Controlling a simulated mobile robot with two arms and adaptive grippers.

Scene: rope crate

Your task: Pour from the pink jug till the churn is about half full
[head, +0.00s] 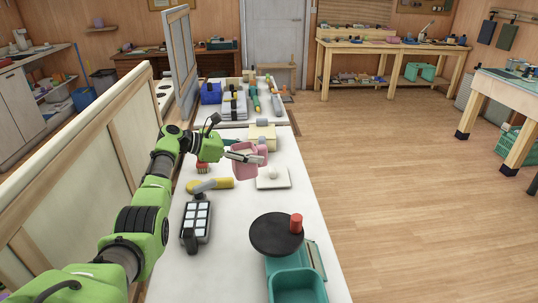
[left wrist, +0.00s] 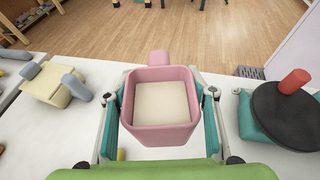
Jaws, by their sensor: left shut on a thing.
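The pink jug (head: 246,169) stands upright near the middle of the white table, with a pale cream filling inside. It also shows in the left wrist view (left wrist: 158,136), square and open-topped, with a pink tab on its far side. My left gripper (head: 252,157) is shut on the jug, one finger on each side. I cannot tell whether the jug touches the table. I cannot tell which thing is the churn. A teal device (head: 318,262) with a black disc and red knob stands near, and a cream block with grey parts (head: 262,134) stands behind. My right gripper is out of view.
A white plate (head: 285,184) with a pale ball lies just right of the jug. A yellow-and-grey tool (head: 222,184) and a dark tray with pale squares (head: 203,222) lie nearer. Partition panels (head: 80,150) line the left side. The wooden floor at right is open.

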